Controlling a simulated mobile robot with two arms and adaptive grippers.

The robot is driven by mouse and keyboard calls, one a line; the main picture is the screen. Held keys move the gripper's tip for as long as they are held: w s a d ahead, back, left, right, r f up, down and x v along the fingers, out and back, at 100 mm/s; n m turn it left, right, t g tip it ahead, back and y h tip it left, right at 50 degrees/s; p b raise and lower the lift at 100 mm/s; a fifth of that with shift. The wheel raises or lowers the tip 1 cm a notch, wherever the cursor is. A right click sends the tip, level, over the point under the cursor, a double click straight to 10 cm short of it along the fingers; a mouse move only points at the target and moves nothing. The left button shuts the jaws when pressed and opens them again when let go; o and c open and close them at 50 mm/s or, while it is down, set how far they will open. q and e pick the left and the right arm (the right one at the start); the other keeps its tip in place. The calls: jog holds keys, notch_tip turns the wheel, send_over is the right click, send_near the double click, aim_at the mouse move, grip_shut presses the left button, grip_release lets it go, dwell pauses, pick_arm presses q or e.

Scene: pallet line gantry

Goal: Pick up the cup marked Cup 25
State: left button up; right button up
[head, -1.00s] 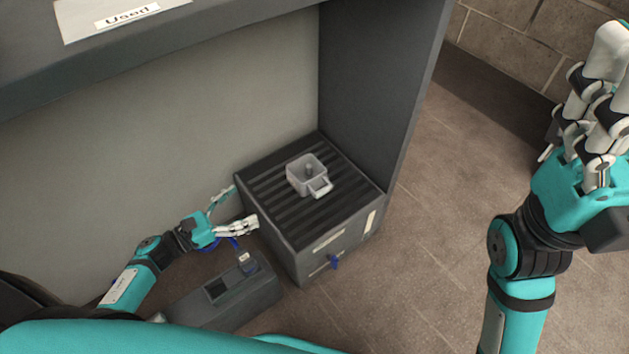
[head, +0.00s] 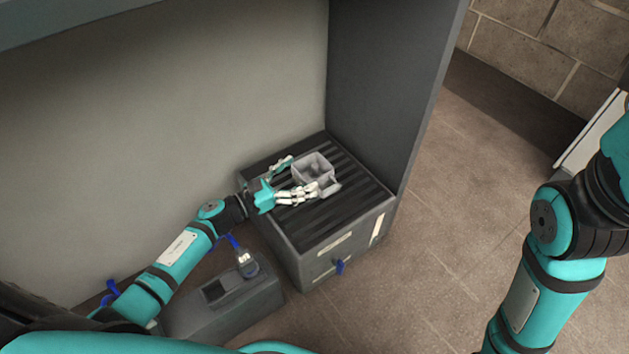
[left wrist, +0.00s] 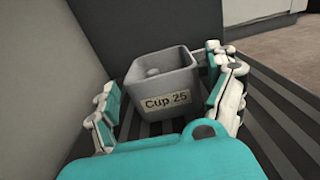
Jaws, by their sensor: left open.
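The grey square cup (head: 313,167) stands upright on the black slatted top of a grey box-like unit. In the left wrist view its label reads "Cup 25" on the cup (left wrist: 160,82). My left gripper (head: 294,176) is open with its fingers on either side of the cup. In the left wrist view the fingers of this gripper (left wrist: 168,92) flank the cup, the right ones closest to its wall. I cannot tell whether they touch it. The cup's handle is mostly hidden behind the fingers. My right arm shows at the right edge, but its gripper is out of view.
The slatted unit (head: 335,240) has a blue knob on its front and stands against a tall dark side panel (head: 385,90). A low grey box (head: 225,298) lies in front of it, left. Open floor extends to the right.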

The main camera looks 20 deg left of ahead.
pick_arm(q)
jog(key=shift+w+d, duration=0.3)
jog(key=shift+w, duration=0.1)
jog(key=shift+c, duration=0.2)
jog(key=c, duration=1)
